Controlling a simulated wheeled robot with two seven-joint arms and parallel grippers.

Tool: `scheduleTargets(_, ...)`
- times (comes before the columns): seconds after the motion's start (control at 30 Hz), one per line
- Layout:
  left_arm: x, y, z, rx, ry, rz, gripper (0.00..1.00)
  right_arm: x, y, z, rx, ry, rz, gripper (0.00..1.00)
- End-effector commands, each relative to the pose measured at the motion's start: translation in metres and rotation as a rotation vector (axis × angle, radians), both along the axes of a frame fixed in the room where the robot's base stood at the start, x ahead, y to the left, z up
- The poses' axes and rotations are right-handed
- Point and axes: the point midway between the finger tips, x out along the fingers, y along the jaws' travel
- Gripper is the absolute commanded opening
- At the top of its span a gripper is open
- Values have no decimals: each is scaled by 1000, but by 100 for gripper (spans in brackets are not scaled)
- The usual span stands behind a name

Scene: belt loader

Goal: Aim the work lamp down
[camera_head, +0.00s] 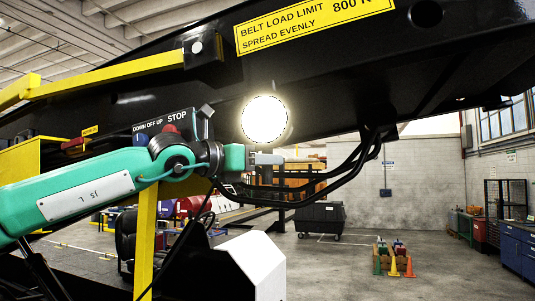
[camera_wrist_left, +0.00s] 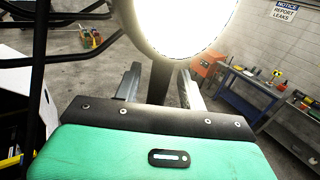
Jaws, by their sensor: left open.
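The work lamp (camera_head: 264,120) is lit and hangs at the black beam, its round bright face turned toward my head camera. In the left wrist view the lamp (camera_wrist_left: 185,20) fills the top middle, washed out by glare. My left gripper (camera_head: 272,159) is just below the lamp in the head view. In the left wrist view its two fingers (camera_wrist_left: 159,86) are apart, with a dark narrow bar (camera_wrist_left: 158,82) below the lamp showing between them. I cannot tell whether the fingers touch it. My right gripper is not in view.
The black belt loader beam (camera_head: 330,60) with a yellow load sign (camera_head: 310,27) runs overhead. A control panel (camera_head: 165,128) stands behind my left arm. Black cables (camera_head: 350,170) loop right of the gripper. Cones (camera_head: 393,267) and a blue cabinet (camera_head: 515,250) are farther off.

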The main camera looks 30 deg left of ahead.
Motion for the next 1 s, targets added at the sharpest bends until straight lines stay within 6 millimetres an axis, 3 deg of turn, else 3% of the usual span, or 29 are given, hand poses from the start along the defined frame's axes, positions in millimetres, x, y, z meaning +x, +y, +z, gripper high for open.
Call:
scheduleTargets(0.2, 11, -4, 0, 0, 1, -1, 41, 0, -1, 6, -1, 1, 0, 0)
scheduleTargets(0.47, 12, -5, -1, 0, 0, -1, 41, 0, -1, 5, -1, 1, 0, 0)
scheduleTargets(0.7, 12, -5, -1, 0, 0, -1, 0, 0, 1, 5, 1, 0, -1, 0)
scheduleTargets(1.0, 11, 1, -1, 1, -14, -1, 0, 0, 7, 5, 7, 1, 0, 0)
